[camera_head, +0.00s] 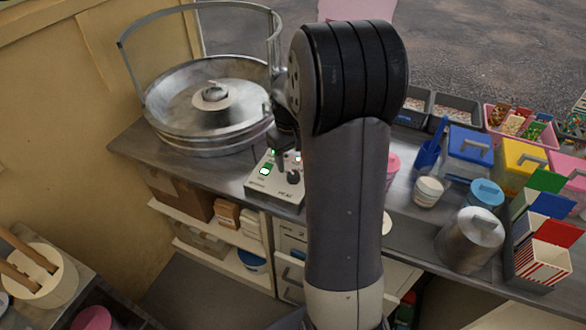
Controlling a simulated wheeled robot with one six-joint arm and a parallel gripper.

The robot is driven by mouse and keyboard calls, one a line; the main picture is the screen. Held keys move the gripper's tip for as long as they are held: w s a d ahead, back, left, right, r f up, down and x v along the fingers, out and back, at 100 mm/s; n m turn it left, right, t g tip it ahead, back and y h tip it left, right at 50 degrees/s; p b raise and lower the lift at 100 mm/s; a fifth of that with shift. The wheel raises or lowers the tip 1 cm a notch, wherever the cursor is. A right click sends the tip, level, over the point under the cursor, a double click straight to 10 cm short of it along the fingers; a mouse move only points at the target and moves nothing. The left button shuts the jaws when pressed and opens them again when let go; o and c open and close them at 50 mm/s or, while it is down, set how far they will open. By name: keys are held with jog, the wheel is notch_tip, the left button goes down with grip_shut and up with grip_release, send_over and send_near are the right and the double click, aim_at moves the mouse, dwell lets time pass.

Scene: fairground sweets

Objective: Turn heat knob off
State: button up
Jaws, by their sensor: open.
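A light grey control box (261,188) stands on the metal counter beside the candy floss machine (167,110). It has a green-lit switch (265,171) on its left and a dark round heat knob (293,178) on its right. Another small green light and a reddish spot show towards its back, partly hidden. My gripper (283,155) is open, just above the back of the box and apart from the knob in the picture. My arm hides part of it and the box's right side. The knob's pointer is too small to read.
The machine's wide metal bowl and its raised guard rail (130,70) stand close on the left. To the right are a white cup stack (429,190), a metal pot (470,240), lidded tubs (468,145) and a striped carton (541,263). Shelves with boxes lie under the counter.

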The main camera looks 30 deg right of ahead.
aim_at(293, 174)
notch_tip(293, 174, up, 5)
jog(key=shift+a+r, duration=0.1)
dwell(0.4)
jog(key=f, duration=1.1)
jog(key=shift+d+p, duration=0.25)
jog(key=shift+p, duration=0.1)
